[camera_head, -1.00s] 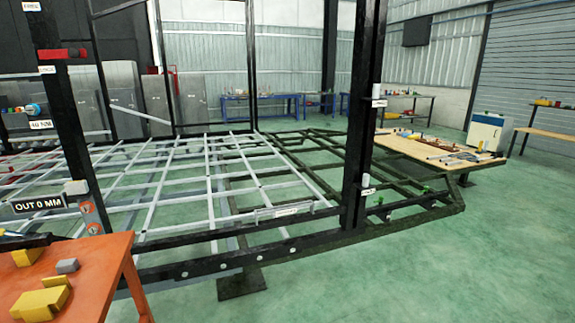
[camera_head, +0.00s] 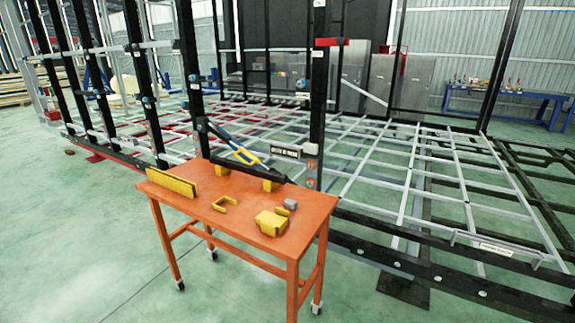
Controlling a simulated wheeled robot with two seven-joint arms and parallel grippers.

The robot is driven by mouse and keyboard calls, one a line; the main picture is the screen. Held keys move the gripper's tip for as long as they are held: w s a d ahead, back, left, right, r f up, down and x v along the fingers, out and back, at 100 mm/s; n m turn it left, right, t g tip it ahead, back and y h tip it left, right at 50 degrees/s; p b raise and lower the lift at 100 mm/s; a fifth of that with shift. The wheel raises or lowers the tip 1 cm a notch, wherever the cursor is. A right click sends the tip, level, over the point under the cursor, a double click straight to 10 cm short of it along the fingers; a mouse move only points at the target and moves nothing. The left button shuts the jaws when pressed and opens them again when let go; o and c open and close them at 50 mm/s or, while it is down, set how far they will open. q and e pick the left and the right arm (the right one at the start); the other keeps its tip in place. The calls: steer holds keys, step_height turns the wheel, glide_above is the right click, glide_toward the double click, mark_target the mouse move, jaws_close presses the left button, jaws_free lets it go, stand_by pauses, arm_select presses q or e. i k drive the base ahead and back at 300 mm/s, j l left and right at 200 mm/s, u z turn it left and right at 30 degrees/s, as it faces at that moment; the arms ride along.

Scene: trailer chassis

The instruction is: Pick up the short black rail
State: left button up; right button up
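A short black rail (camera_head: 245,170) lies near the back edge of the orange table (camera_head: 192,207). It seems to rest on two small yellow blocks, one under each end. A blue and yellow tool (camera_head: 235,146) leans above or behind the rail; I cannot tell whether they touch. Neither of my grippers is in view.
The wheeled table also holds a yellow plate (camera_head: 171,182), a yellow bracket (camera_head: 225,204), a yellow block (camera_head: 271,223) and a grey block (camera_head: 290,204). The trailer chassis with black posts (camera_head: 318,100) stands directly behind. Green floor is clear in front and left.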

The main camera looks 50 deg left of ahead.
mark_target(255, 171)
steer(key=u, duration=1.9)
